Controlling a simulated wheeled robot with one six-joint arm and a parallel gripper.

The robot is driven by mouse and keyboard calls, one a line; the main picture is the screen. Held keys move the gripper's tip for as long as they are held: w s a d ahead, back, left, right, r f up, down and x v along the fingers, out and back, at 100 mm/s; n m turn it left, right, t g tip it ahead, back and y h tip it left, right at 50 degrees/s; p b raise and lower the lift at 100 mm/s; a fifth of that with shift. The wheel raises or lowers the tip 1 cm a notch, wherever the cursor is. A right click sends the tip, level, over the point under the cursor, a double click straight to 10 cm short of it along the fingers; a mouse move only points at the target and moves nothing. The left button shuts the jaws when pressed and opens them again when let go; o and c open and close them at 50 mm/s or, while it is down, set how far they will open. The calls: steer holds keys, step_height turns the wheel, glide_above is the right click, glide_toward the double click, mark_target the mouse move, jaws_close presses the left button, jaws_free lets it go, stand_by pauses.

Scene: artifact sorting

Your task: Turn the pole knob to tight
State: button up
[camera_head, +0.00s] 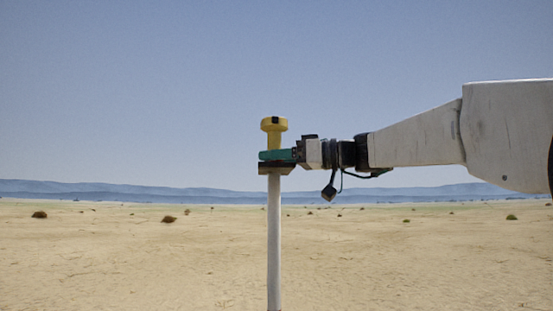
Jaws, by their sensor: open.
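The pole (274,245) is a thin white upright post in the middle of the view. At its top is a yellow knob (274,124) with a wider dark-edged cap and a narrower neck. My gripper (277,157) reaches in level from the right, just below the knob's cap. A teal finger lies across the front of the knob's lower part, above a dark flat piece (277,168) at the pole's top. The gripper is open. The far finger is hidden, and I cannot tell whether the teal finger touches the knob.
Flat sandy ground (130,260) with scattered small shrubs, such as one at the left (39,214), spreads all around. Low blue hills (110,190) line the horizon. The space left of the pole and above the knob is clear.

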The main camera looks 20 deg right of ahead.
steer(key=c, duration=0.9)
steer(key=shift+c, duration=0.2)
steer(key=shift+m+t+h, duration=0.4)
steer(key=shift+t, duration=0.1)
steer(key=shift+s+a+m+t+h, duration=0.1)
steer(key=shift+m+t+h, duration=0.8)
steer(key=shift+t+h, duration=0.1)
steer(key=m+t+h, duration=0.1)
steer(key=m+h, duration=0.1)
steer(key=h, duration=0.1)
steer(key=m+t+h, duration=0.2)
steer(key=h, duration=0.1)
steer(key=shift+m, duration=0.3)
steer(key=shift+t+h, duration=0.3)
steer(key=shift+h, duration=0.2)
steer(key=o, duration=0.9)
steer(key=shift+o, duration=0.2)
